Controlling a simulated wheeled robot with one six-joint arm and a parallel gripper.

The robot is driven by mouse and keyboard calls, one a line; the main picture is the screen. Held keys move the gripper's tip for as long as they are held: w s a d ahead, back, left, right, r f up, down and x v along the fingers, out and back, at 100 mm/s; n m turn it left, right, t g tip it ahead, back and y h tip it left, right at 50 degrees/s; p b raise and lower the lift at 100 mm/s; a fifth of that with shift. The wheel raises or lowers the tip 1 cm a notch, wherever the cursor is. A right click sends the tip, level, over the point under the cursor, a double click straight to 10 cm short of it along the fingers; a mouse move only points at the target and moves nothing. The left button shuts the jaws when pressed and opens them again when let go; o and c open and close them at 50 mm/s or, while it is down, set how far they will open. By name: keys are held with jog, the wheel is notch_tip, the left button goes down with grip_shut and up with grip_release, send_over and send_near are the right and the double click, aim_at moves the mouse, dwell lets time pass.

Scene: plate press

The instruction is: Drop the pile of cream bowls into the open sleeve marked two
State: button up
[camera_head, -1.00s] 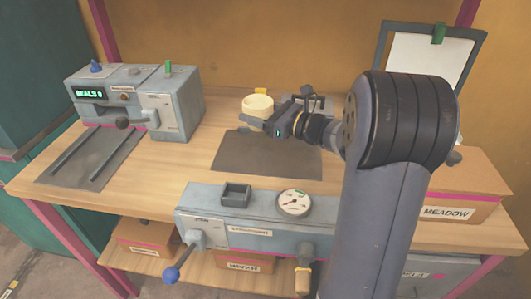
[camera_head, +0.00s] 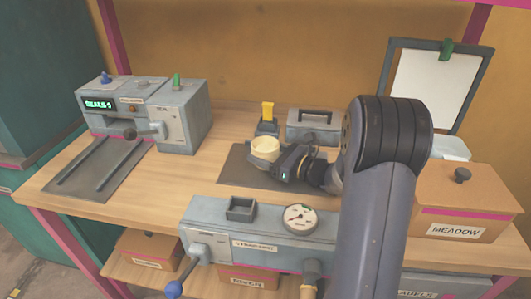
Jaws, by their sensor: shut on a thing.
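A pile of cream bowls (camera_head: 265,147) shows over the left part of the dark grey mat on the workbench. My gripper (camera_head: 281,158) is shut on the pile from its right side. I cannot tell whether the pile touches the mat or hangs a little above it, nor how many bowls it has. I cannot make out an open sleeve marked two in this view.
A grey machine with a lit display (camera_head: 142,112) and two rails stands at the back left. A grey toolbox (camera_head: 313,122) and a yellow-topped device (camera_head: 267,118) are behind the mat (camera_head: 238,172). A gauge panel (camera_head: 262,228) lines the front. A MEADOW box (camera_head: 458,205) is right.

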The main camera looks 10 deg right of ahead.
jog(key=shift+f, duration=0.15)
jog(key=o, duration=1.1)
jog(key=shift+c, duration=0.2)
jog(key=shift+r, duration=0.2)
